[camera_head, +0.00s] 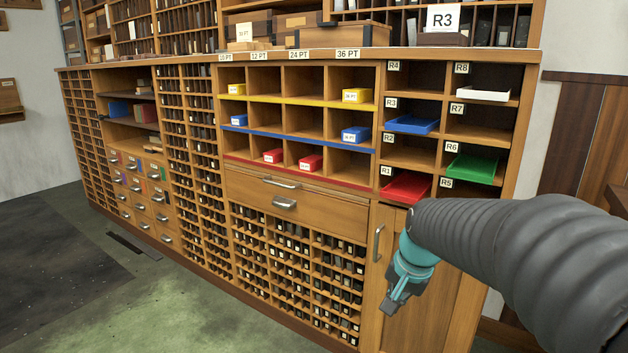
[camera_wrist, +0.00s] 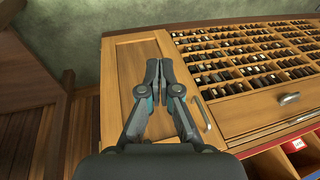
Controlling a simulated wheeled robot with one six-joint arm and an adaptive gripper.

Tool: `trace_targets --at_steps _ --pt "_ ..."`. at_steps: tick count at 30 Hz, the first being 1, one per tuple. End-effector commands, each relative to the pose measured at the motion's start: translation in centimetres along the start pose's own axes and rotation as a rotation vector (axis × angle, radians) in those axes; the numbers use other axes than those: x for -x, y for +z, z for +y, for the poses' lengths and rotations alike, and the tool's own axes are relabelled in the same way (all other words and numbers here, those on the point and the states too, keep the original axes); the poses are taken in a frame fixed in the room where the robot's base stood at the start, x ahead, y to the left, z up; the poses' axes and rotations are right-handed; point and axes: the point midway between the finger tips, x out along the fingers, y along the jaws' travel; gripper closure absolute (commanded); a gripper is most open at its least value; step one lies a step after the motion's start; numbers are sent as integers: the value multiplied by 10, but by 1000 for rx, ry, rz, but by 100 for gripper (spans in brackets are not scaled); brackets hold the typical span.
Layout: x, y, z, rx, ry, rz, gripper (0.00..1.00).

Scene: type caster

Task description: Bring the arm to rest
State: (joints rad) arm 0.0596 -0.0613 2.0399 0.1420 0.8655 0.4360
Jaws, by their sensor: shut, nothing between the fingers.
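My gripper (camera_head: 392,303) hangs at the end of my arm in front of the lower right cabinet door, with its fingers pointing down. The wrist view shows the two fingertips (camera_wrist: 158,72) together, with nothing held between them. The wooden cabinet door (camera_wrist: 120,48) lies beyond the fingers in that view. I cannot tell the exact gap between the fingers and the door. The lower part of the door is partly hidden by my arm in the head view.
A large wooden type cabinet (camera_head: 300,190) fills the wall. Trays stand in its right cubbies: red (camera_head: 407,187), blue (camera_head: 411,123), green (camera_head: 472,168) and white (camera_head: 483,93). A vertical door handle (camera_head: 378,243) is close to my gripper.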

Motion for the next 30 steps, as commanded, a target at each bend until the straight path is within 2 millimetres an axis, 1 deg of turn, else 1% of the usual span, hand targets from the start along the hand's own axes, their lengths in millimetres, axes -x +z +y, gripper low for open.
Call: trace_targets --at_steps 1,3,7,11,12,15,18,21,25,30 --pt "8 18 11 92 11 4 100" --pt "16 42 26 221 27 5 100" --pt "29 82 52 411 53 13 100" --pt "39 118 76 530 71 32 100" --pt "41 127 82 549 74 42 100" --pt "48 149 96 568 76 73 100" --pt "56 163 103 579 68 113 100" --pt "65 170 105 585 53 155 100" --pt "76 171 103 590 38 196 100" --pt "79 172 102 593 34 205 100"
